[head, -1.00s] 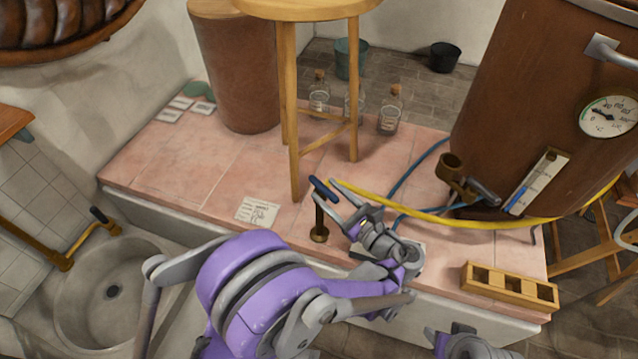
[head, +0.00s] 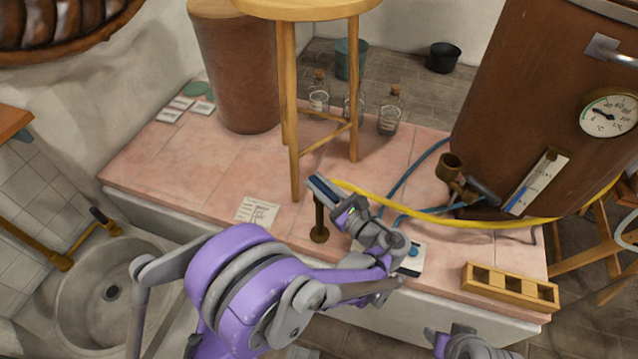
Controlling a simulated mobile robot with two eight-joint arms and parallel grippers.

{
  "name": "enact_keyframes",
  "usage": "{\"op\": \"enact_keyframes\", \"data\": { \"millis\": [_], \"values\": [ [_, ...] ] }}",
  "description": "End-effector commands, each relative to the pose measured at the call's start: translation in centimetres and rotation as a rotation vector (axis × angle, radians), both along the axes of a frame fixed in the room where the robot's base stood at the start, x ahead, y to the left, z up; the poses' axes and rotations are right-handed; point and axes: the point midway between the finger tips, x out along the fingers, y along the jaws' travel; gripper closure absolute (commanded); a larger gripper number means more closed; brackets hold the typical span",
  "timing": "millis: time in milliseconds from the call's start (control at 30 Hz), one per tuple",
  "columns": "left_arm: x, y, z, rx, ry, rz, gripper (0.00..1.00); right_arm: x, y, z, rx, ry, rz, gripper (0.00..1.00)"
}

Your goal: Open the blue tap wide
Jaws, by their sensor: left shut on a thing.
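The blue tap (head: 319,224) is a dark brass upright pipe on the front of the pink tiled platform. Its blue handle (head: 322,188) on top is mostly covered by my gripper fingers. My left gripper (head: 325,189) is shut on the blue handle, its arm reaching in from the lower left. My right gripper (head: 462,343) shows only in part at the bottom edge, and its fingertips cannot be made out.
A wooden stool (head: 293,120) stands just behind the tap. A yellow hose (head: 430,214) and blue hoses run right to a copper boiler (head: 540,100). A wooden rack (head: 510,287) lies at the right front. A stone sink (head: 75,300) is at the left.

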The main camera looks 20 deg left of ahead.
Motion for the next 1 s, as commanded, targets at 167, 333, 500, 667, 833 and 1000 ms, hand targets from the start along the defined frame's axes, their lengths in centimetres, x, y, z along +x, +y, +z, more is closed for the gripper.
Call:
{"op": "enact_keyframes", "data": {
  "millis": [167, 333, 500, 667, 833, 1000],
  "values": [
    [0.0, 0.0, 0.0, 0.0, -0.001, -0.001, 1.0, 0.0, 0.0, 0.0, 0.0, 0.0, 0.0, 0.47],
    [0.0, 0.0, 0.0, -0.001, -0.001, -0.025, 1.0, 0.0, 0.0, -0.1, 0.0, 0.0, 0.0, 0.47],
    [-0.1, 0.1, -0.1, 0.0, 0.0, -0.095, 1.0, 0.0, 0.0, -0.4, 0.0, 0.001, 0.0, 0.47],
    [-0.1, 0.1, -0.1, 0.0, 0.001, -0.21, 1.0, 0.0, 0.0, -0.8, 0.0, 0.003, 0.0, 0.47],
    [-0.1, 0.1, -0.1, 0.0, 0.0, -0.364, 1.0, 0.1, 0.0, -1.2, 0.0, 0.004, 0.0, 0.47],
    [-0.1, 0.2, -0.1, 0.001, 0.001, -0.524, 1.0, 0.1, 0.0, -1.5, 0.0, 0.005, 0.0, 0.47]
  ]
}}
